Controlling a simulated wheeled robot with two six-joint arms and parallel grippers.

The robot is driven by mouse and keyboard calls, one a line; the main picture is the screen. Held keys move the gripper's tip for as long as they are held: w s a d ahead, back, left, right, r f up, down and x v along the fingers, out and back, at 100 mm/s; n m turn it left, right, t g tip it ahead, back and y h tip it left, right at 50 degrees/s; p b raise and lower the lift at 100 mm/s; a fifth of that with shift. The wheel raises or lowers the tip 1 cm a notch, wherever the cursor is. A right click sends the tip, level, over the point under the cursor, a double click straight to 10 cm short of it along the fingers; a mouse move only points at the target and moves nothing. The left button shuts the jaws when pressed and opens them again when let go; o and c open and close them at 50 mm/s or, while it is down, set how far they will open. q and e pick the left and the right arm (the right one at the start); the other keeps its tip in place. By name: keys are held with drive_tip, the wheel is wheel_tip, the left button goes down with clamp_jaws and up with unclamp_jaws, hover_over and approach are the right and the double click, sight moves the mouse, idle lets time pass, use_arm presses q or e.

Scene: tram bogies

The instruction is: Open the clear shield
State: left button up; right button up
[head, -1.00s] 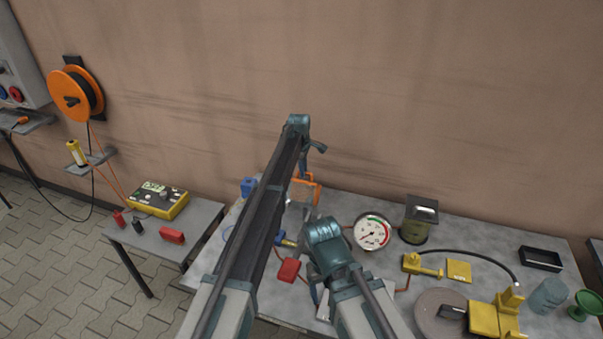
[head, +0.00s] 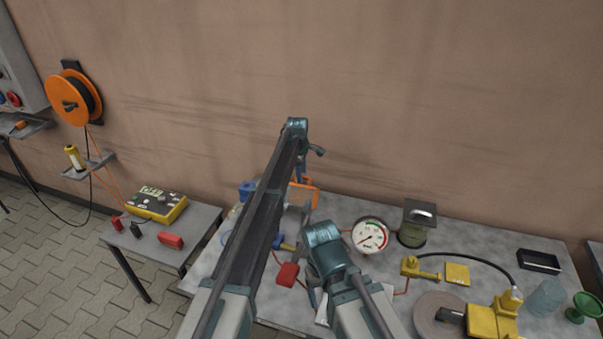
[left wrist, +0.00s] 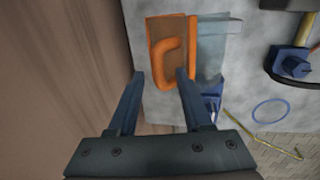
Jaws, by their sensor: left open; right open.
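The clear shield (left wrist: 212,45) shows in the left wrist view as a see-through bluish panel beside an orange edge strip. An orange handle (left wrist: 160,62) stands left of that strip, against a brownish panel. In the head view the orange part (head: 311,191) shows behind my left arm, with the greyish see-through panel partly hidden. My left gripper (left wrist: 160,75) is open, with its fingertips on either side of the handle in the picture; I cannot tell whether they touch it. My right gripper (head: 314,294) is lower, near the bench front, mostly hidden by its wrist.
The grey bench (head: 460,235) carries a round gauge (head: 369,236), a dark lantern-like can (head: 417,222), yellow tools (head: 495,318) and a red block (head: 288,275). A side table (head: 200,235) stands left with a yellow meter (head: 157,204). The wall is close behind the bench.

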wheel_tip(320, 180, up, 13)
drive_tip(key=p, duration=1.3)
drive_tip(key=shift+r, duration=0.15)
